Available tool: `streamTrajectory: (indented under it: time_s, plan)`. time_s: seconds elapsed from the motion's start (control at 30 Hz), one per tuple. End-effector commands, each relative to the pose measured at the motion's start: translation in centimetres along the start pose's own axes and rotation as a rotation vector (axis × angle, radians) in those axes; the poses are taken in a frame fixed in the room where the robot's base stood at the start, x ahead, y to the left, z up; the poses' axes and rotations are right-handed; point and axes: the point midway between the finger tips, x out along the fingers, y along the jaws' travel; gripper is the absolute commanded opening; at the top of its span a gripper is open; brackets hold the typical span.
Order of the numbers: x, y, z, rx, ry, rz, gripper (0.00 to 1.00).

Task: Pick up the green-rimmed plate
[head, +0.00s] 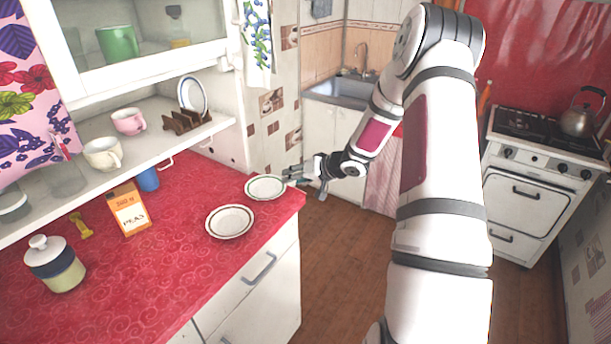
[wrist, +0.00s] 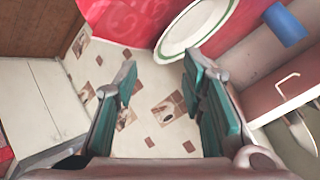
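The green-rimmed plate (head: 265,188) lies flat near the right end of the red counter (head: 140,290), close to its corner. It also shows at the top of the wrist view (wrist: 197,25), cut off by the frame. My gripper (head: 293,177) is just to the right of the plate, by the counter's end. In the wrist view my gripper (wrist: 159,68) is open, with nothing between its teal-padded fingers. The plate's rim is beyond the fingertips, nearer the right finger. No contact with the plate shows.
A dark-rimmed plate (head: 229,222) lies in front of the green-rimmed one. An orange peas box (head: 128,208), a blue cup (head: 148,179) and a lidded jar (head: 56,264) stand farther left. A shelf (head: 160,150) with cups and a plate rack overhangs the counter's back.

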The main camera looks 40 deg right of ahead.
Motion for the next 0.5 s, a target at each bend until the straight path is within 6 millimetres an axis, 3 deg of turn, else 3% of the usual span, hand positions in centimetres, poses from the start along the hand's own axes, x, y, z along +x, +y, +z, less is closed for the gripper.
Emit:
streamTrajectory:
  time_s: [0.2, 0.5]
  plan:
    - [3.4, 0.0, 0.0, 0.000, -0.001, -0.001, 0.37]
    - [5.1, 0.0, -0.1, 0.000, 0.001, 0.000, 0.37]
